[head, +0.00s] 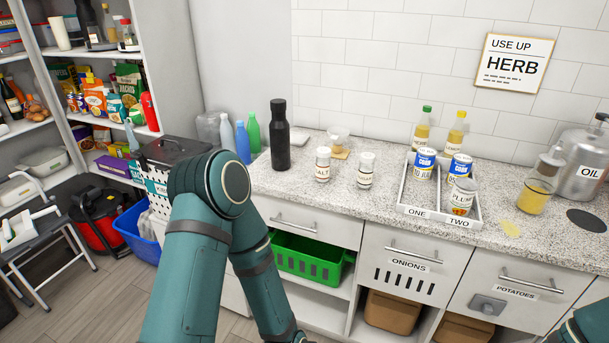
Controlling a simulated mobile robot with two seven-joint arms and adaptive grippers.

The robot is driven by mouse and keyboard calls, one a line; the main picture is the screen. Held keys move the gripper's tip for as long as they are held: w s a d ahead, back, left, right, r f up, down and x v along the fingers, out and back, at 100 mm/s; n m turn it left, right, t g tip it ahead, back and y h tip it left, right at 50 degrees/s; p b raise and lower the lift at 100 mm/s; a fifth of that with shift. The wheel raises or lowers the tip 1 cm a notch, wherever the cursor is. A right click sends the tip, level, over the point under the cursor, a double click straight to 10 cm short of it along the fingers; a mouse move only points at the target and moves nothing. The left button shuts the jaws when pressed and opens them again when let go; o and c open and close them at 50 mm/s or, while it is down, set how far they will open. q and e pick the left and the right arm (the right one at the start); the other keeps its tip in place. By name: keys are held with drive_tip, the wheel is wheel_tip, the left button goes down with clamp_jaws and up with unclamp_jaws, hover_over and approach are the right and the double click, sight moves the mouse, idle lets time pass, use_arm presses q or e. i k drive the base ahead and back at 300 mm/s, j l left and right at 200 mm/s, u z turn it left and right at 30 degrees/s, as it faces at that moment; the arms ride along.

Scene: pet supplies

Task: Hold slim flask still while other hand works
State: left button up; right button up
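A tall slim black flask (280,136) stands upright on the speckled counter (300,172) near its left end. Nothing holds it. My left arm rises in front of the counter's left end, and its forearm runs down out of the bottom of the picture. A small part of my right arm shows at the bottom right corner. Neither gripper shows, so whether they are open or shut is hidden.
Blue and green bottles (254,133) stand left of the flask. Salt (323,165) and pepper (366,171) shakers stand to its right. A divided white tray (424,213) holds cans and bottles. A green crate (300,259) sits below the counter.

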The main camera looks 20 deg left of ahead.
sight(279, 131)
drive_tip(key=k+j, duration=0.15)
drive_tip(key=j, duration=0.2)
drive_tip(key=k+j, duration=0.15)
drive_tip(key=j, duration=0.2)
drive_tip(key=k+j, duration=0.2)
drive_tip(key=j, duration=0.15)
drive_tip(key=l, duration=0.3)
